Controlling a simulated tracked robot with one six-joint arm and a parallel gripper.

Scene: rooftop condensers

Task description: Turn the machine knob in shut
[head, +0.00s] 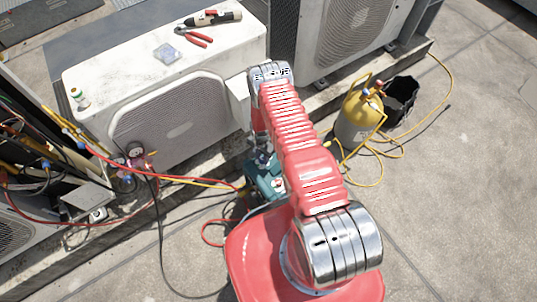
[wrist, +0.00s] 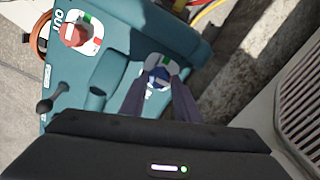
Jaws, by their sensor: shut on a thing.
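The teal machine (wrist: 115,60) fills the upper left of the wrist view. In the head view the machine (head: 264,183) stands on the ground, partly behind my arm. Its blue knob (wrist: 157,76) sits on a white plate with a green mark. My gripper (wrist: 158,86) has its two dark fingers on either side of the blue knob and is shut on it. A red knob (wrist: 73,33) on a similar plate, near the letters "OUT", is to the left, apart from the fingers. The blue knob's label is not readable.
A condenser (head: 170,117) stands close behind the machine, with pliers (head: 198,37) and other items on top. Red and yellow hoses (head: 165,178) run to the machine from the left. A yellow cylinder (head: 358,117) and black bucket (head: 402,98) are to the right.

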